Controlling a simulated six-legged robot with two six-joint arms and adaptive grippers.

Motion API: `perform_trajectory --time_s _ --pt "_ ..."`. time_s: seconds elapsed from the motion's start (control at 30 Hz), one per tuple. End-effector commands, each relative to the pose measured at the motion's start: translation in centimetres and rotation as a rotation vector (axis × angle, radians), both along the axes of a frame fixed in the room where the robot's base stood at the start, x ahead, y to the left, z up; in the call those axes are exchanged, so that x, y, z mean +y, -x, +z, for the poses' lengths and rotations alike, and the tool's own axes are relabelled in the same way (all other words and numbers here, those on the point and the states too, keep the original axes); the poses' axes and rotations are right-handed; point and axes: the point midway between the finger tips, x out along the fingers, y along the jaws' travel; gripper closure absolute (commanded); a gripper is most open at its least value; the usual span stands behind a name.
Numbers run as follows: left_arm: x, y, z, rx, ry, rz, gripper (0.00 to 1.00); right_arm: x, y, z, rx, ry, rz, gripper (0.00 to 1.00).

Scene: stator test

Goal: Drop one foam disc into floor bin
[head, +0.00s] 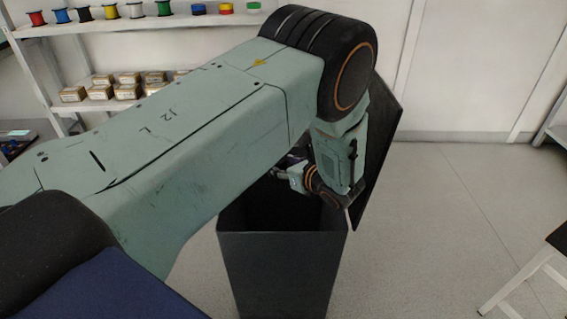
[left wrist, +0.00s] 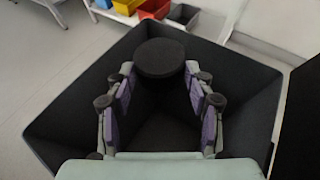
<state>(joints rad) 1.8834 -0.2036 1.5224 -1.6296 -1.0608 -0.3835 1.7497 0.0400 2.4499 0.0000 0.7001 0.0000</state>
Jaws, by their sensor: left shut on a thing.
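The dark floor bin (head: 283,265) stands open on the floor in front of me, and its wall (left wrist: 70,112) fills much of the left wrist view. My left gripper (head: 288,175) points down over the bin opening, mostly hidden behind my own arm. In the left wrist view, my left gripper (left wrist: 159,70) is shut on a round black foam disc (left wrist: 160,57), held between its fingertips above the bin's inside. I cannot make out the disc in the head view. My right gripper is not in view.
The bin's dark lid (head: 382,135) stands raised just right of my left wrist. Shelves with colored spools (head: 110,11) and small boxes (head: 128,85) are behind at left. A white-legged table (head: 525,275) is at right. The floor between is clear.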

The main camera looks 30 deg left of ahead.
Motion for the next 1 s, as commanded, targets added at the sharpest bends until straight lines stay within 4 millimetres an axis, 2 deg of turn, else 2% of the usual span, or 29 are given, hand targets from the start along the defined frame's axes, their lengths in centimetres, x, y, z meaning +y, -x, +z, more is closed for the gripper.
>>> perform_trajectory --time_s 0.27,0.3,0.57,0.87,1.0 --pt "0.02 -0.02 -0.16 -0.002 0.0 0.001 0.8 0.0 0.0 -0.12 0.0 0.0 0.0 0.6" --pt "0.03 -0.01 -0.16 -0.002 0.0 0.001 0.45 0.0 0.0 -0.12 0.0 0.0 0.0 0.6" --pt "0.03 -0.01 -0.16 -0.001 0.001 0.002 0.22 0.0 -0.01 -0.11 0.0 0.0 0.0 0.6" --pt "0.02 0.0 -0.16 -0.001 0.001 0.002 0.21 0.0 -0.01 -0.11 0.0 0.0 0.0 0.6" --pt "0.02 -0.07 0.62 -0.003 0.0 0.001 0.21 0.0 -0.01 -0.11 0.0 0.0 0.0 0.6"
